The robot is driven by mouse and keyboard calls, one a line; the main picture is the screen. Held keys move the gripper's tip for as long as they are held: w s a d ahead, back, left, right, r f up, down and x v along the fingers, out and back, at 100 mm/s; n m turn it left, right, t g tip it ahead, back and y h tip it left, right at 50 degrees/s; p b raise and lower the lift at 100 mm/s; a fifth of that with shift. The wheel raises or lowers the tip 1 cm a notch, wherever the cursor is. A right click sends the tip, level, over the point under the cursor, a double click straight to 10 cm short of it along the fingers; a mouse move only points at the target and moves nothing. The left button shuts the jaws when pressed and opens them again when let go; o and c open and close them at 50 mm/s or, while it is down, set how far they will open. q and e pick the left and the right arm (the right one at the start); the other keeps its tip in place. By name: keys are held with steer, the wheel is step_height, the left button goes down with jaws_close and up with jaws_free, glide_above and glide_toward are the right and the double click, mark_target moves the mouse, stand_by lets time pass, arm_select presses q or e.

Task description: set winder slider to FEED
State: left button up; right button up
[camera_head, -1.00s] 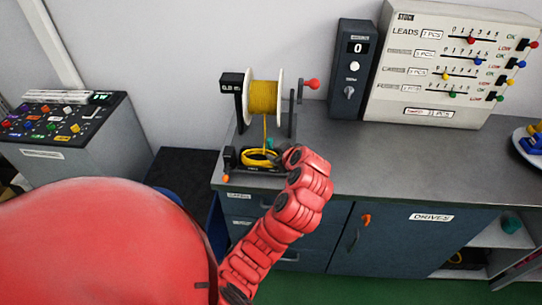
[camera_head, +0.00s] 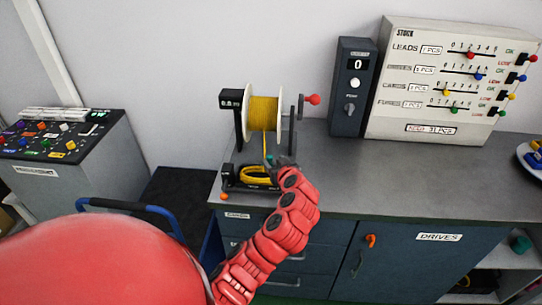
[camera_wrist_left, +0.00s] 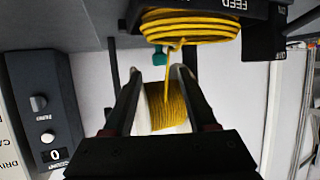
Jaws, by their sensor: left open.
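The winder stands on the counter, with a spool of yellow wire (camera_head: 263,114) in a black frame and a red crank knob (camera_head: 314,99). Below the spool, a coil of yellow wire (camera_head: 257,175) lies in its black base. A small teal knob, likely the slider's, shows by the wire in the left wrist view (camera_wrist_left: 159,56). A FEED label (camera_wrist_left: 229,4) is upside down there, on the black base. My left gripper (camera_head: 280,161) is at the winder's front right; in the wrist view its open fingers (camera_wrist_left: 159,80) point toward the teal knob, apart from it. My right gripper is not visible.
A dark counter box (camera_head: 351,86) showing 0 and a white stock panel (camera_head: 430,85) with coloured sliders stand to the right. A grey console (camera_head: 75,155) stands at the left. The counter (camera_head: 400,180) in front of the stock panel is clear.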

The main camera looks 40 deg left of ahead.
mark_target(269, 157)
arm_select(q)
steer(key=shift+p+x, duration=0.5)
steer(key=shift+x, duration=1.85)
steer(key=shift+c, duration=0.3)
jaws_close()
steer(key=shift+s+a, duration=0.1)
steer(key=shift+s, duration=0.05)
